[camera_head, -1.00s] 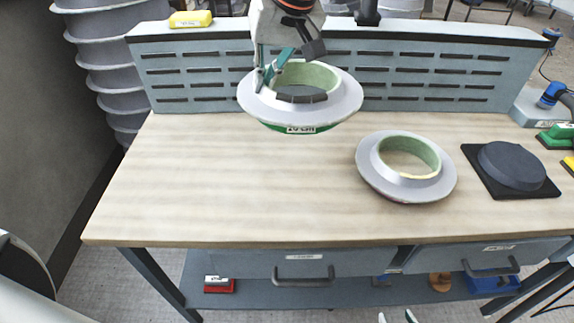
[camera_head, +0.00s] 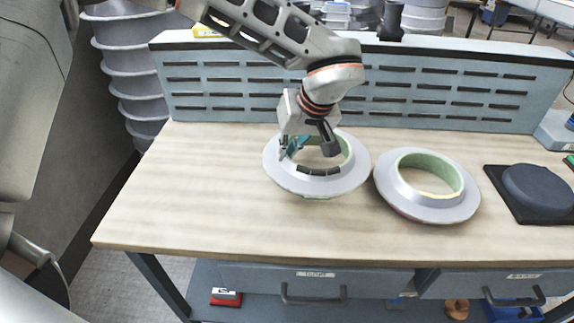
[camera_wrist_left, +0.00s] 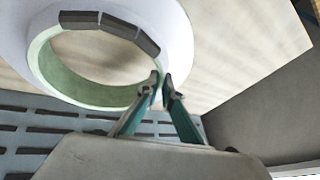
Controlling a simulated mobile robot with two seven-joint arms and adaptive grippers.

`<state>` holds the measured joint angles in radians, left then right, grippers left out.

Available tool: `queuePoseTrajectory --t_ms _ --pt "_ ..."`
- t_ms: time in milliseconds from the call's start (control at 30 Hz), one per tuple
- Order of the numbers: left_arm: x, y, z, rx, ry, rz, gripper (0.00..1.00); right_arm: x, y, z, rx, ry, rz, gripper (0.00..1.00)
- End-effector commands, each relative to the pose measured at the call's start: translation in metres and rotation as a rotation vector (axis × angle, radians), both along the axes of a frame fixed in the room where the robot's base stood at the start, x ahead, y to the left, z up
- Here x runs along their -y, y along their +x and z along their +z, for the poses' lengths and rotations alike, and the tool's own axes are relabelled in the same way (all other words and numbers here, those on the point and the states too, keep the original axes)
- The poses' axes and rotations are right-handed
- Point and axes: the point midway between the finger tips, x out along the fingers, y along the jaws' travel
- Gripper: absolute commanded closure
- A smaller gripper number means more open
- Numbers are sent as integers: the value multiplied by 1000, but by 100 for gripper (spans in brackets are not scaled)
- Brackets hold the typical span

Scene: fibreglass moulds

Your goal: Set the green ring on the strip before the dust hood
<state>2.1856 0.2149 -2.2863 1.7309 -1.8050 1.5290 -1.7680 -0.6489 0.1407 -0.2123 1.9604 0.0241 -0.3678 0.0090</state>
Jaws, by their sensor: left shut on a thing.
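In the left wrist view, the fingertips (camera_wrist_left: 162,90) pinch the wall of the ring (camera_wrist_left: 178,40). The slotted dust hood (camera_head: 450,95) stands along the back of the bench, behind the ring. No separate strip marking shows. My right gripper is out of view.
A second grey ring (camera_head: 453,207) with a green inside lies close to the right of the held one. A dark round block on a black plate (camera_head: 540,190) is farther right. The bench top (camera_head: 180,200) is clear on the left.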

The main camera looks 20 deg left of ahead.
Motion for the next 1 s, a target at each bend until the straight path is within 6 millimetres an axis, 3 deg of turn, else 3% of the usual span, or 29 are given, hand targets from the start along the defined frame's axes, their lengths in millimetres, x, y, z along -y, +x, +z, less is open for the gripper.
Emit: queuePoseTrajectory --t_ms 300,700,767,800,1000 --pt "0 0 -38 -1 1 -1 100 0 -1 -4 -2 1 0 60" --pt "0 0 -43 1 0 -1 100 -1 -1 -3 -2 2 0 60" --pt "0 0 -44 1 1 0 82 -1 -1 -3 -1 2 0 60" --pt "0 0 -44 1 1 0 78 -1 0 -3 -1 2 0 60" --pt "0 0 -44 0 0 0 78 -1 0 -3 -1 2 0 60"
